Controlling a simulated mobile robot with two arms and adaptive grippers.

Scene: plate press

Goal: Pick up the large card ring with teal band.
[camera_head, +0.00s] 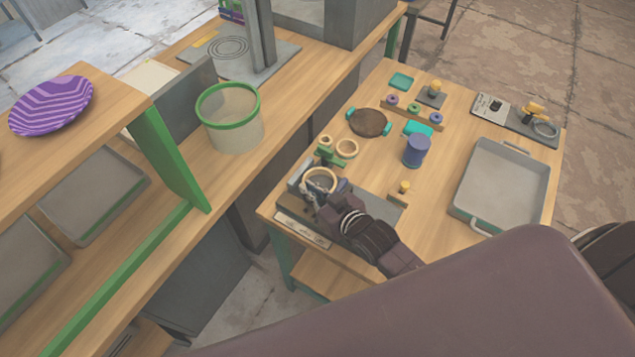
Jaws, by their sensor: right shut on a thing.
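A large pale card ring (325,169) is at the near left corner of the small wooden table, above a grey fixture plate (382,208). My right gripper (309,191) is at the ring's left lower side and is shut on its rim. I cannot make out a teal band on the ring at this size. Whether the ring is clear of the plate is hard to tell. My right arm hides part of the plate. My left gripper is not in view.
Smaller pale rings (347,148) stand just behind, by a green block. A green-rimmed bin (231,128) is on the left bench.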

